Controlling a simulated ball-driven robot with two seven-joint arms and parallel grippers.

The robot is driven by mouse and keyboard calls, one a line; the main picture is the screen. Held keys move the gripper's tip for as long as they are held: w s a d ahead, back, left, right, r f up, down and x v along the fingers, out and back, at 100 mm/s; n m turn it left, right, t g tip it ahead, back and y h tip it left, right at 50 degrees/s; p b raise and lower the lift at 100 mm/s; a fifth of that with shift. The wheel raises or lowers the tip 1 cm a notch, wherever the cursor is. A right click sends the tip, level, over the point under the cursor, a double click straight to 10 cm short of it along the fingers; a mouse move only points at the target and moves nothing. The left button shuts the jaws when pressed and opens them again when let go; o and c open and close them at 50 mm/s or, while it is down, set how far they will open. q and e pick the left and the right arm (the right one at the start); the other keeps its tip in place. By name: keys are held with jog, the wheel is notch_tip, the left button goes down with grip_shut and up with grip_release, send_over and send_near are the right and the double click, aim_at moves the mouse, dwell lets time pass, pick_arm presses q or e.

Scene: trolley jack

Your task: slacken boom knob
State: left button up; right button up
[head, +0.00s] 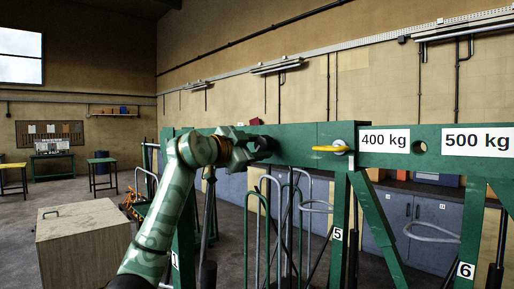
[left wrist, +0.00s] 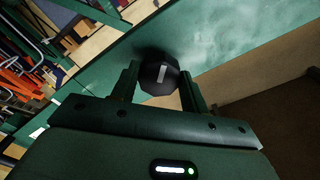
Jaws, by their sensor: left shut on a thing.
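The boom knob is a black faceted knob (left wrist: 159,76) with a pale mark on its face, set against the green boom in the left wrist view. In the head view the knob (head: 266,143) is a small dark shape, partly hidden by my gripper. My left gripper (left wrist: 160,84) is shut on the knob, with one finger on each side of it. It also shows in the head view (head: 254,143), at the side of the green boom (head: 300,142). My right gripper is not in view.
A yellow-handled pin (head: 330,149) sits in the boom beside the 400 kg label (head: 384,140). Green legs marked 5 (head: 339,235) and 6 (head: 466,270) stand below. A wooden box (head: 82,245) is at lower left, with open floor beyond.

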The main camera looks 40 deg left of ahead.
pick_arm(q)
jog(key=shift+f, duration=0.1)
dwell(0.3)
jog(key=o, duration=1)
jog(key=shift+a, duration=0.1)
jog(key=s+a+b, duration=0.1)
jog(key=s+b, duration=0.5)
jog(key=s, duration=1)
jog(key=shift+s+a, duration=0.15)
jog(key=shift+a, duration=0.05)
